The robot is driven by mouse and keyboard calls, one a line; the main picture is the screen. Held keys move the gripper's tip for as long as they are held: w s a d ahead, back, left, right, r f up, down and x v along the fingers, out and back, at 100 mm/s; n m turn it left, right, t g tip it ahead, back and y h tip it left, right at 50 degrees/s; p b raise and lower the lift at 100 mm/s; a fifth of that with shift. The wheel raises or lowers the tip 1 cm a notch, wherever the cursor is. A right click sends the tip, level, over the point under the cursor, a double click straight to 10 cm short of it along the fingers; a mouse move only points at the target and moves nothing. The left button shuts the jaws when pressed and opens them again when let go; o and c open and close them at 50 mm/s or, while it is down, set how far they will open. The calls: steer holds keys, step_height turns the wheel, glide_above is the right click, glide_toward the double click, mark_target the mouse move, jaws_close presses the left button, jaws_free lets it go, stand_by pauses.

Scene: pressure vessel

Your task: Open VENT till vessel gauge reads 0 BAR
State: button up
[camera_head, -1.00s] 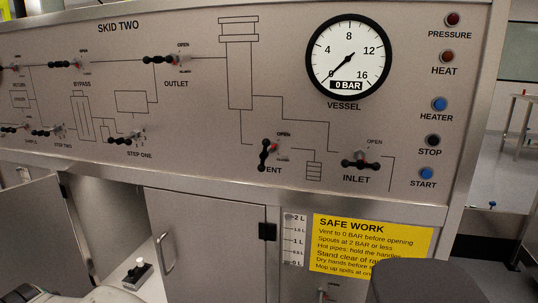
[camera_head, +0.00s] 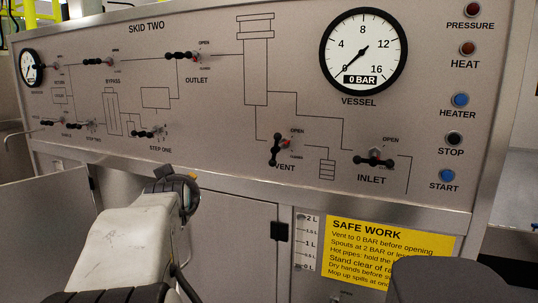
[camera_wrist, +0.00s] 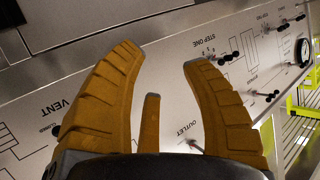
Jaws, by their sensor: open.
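The round white vessel gauge (camera_head: 364,52) at the upper right of the panel has its needle at the low end, and its box reads 0 BAR. Below it, the black VENT handle (camera_head: 275,150) stands roughly upright beside a small red mark, with OPEN above it and the label VENT below. My gripper (camera_wrist: 160,55) shows in the wrist view with its orange-brown fingers spread wide and nothing between them. It is in front of the panel, with the VENT label (camera_wrist: 52,108) to its left. In the head view my arm rises at lower left; the fingers cannot be made out there.
The INLET handle (camera_head: 374,160) lies level to the right of VENT. The OUTLET (camera_head: 183,55), BYPASS (camera_head: 98,62) and STEP ONE (camera_head: 148,133) handles are to the left. Buttons and lamps line the right edge. A yellow SAFE WORK sign (camera_head: 385,245) is below.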

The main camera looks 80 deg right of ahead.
steer(key=s+d+r+m+g+h, duration=0.25)
steer(key=s+d, duration=0.35)
steer(key=s, duration=0.3)
steer(key=m+g+h+b, duration=0.2)
steer(key=m+g+h, duration=0.1)
glide_toward(279, 146)
steer(key=shift+y, duration=0.25)
steer(key=d, duration=0.4)
steer(key=shift+d, duration=0.15)
steer(key=shift+s+d+r, duration=0.1)
steer(key=shift+d, duration=0.2)
steer(key=shift+s+d+p, duration=0.1)
steer(key=shift+d+p, duration=0.3)
steer(key=shift+d, duration=2.85)
jaws_close()
steer(key=shift+r, duration=0.1)
